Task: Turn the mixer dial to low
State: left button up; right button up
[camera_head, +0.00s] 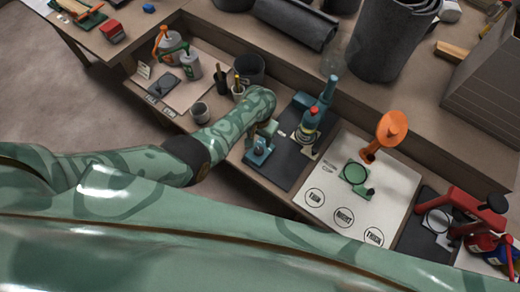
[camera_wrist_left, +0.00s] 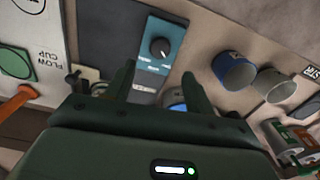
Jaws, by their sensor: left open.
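The mixer's dial (camera_wrist_left: 160,48) is a round black knob with a pale pointer mark on a teal panel (camera_wrist_left: 172,68). Small white lettering shows on the panel, too small to read surely. In the head view the mixer's teal base (camera_head: 259,152) sits on a dark mat, and its teal column (camera_head: 328,90) stands behind a red-capped bottle (camera_head: 309,122). My left gripper (camera_wrist_left: 153,84) is open and empty, its fingertips short of the knob and apart from it in the picture. In the head view the left gripper (camera_head: 262,132) is above the base. My right gripper is not in view.
A red stand (camera_head: 470,210) is at the far right.

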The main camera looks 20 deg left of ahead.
aim_at(259, 150)
pick_arm(q)
notch_tip(259, 150, down, 8)
jog(key=b, duration=0.4)
jog(key=shift+b, duration=0.3)
jog(key=shift+f+b, duration=0.3)
jog(key=shift+f, duration=0.05)
jog(key=c, duration=1)
